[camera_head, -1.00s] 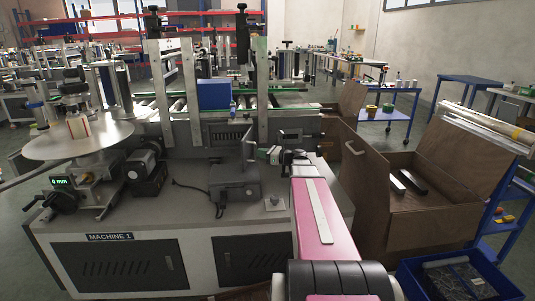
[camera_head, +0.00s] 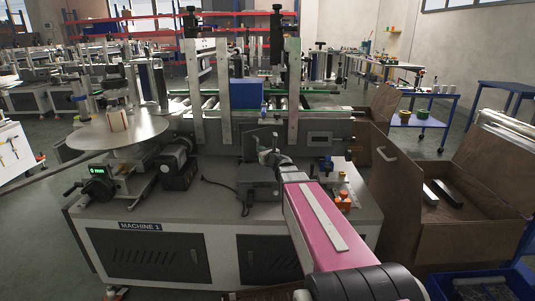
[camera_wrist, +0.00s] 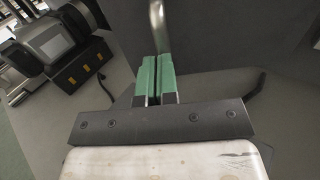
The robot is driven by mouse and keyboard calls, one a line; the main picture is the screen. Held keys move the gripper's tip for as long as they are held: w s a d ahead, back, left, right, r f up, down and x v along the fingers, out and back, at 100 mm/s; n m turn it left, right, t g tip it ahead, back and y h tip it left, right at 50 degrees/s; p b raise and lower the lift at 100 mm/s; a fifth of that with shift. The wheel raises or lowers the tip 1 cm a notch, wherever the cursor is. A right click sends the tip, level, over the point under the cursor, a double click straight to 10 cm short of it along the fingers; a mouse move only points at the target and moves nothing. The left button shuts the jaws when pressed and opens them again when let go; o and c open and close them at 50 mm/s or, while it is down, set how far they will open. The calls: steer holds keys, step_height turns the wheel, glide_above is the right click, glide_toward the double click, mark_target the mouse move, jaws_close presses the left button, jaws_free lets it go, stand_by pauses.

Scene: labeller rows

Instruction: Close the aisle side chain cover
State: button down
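The chain cover is a dark grey box (camera_head: 258,176) on the front deck of Machine 1. Its dark flap (camera_head: 262,136) stands raised above the box. My gripper (camera_head: 266,156) is at the flap in the head view, and my pink arm reaches in from the lower right. In the wrist view, my green-padded fingers (camera_wrist: 155,78) are close together around a curved metal handle (camera_wrist: 157,22). The dark panel (camera_wrist: 218,30) of the cover fills the view behind the handle. My fingers hide the handle's lower part.
A black motor unit (camera_head: 177,164) and a round turntable (camera_head: 115,132) stand left of the cover. A black cable (camera_head: 222,186) lies on the deck. An orange knob (camera_head: 344,197) is right of my arm. An open brown box (camera_head: 445,215) stands at right.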

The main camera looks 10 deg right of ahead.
mark_target(247, 143)
steer(key=x, duration=0.5)
steer(key=a+x, duration=0.1)
steer(key=x, duration=0.5)
steer(key=shift+x, duration=0.95)
steer(key=shift+d, duration=0.15)
